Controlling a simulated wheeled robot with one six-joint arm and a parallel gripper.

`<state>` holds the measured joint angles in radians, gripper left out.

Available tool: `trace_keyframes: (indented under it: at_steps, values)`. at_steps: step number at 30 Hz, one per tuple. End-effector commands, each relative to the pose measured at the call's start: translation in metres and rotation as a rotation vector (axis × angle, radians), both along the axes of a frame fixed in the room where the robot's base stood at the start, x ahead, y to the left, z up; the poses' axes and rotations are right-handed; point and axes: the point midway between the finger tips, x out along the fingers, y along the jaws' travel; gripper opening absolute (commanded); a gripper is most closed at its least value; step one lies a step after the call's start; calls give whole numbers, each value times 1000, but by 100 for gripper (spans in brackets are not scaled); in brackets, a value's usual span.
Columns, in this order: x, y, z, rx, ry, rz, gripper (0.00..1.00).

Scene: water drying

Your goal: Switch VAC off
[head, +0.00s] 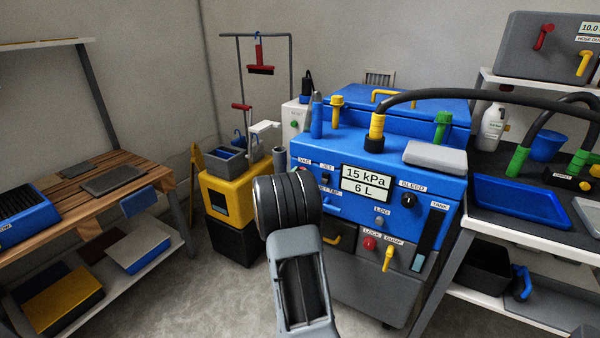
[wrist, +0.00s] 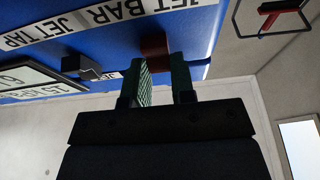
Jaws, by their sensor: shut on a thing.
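The blue machine (head: 350,150) stands in the middle of the head view. Its front has a VAC label (head: 304,161) at the left, beside a black JET switch (head: 325,178). In the wrist view, my gripper (wrist: 160,64) is at the blue panel, with its two fingers around a dark red switch (wrist: 153,44). The jaws are shut on it. The switch's own label is hidden there, and its position cannot be told. The black JET switch (wrist: 88,68) is left of the fingers. In the head view, my arm hides my gripper.
A display (head: 367,182) reads 15 kPa and 6 L. A BLEED knob (head: 408,200), a red button (head: 370,243) and a yellow lever (head: 388,257) are further right on the front. A yellow cart (head: 230,190) stands to the left, near my arm.

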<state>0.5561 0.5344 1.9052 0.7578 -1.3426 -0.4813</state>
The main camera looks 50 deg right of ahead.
Motion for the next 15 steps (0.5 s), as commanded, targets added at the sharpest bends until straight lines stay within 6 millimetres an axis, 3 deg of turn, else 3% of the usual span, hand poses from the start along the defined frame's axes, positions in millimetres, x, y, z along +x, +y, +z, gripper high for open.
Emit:
trace_keyframes:
  at_steps: [1,3,15]
  values:
    - [0,0,13,54,14,2,0]
    - [0,0,16,124,31,2,0]
    - [1,-3,12,317,79,1,0]
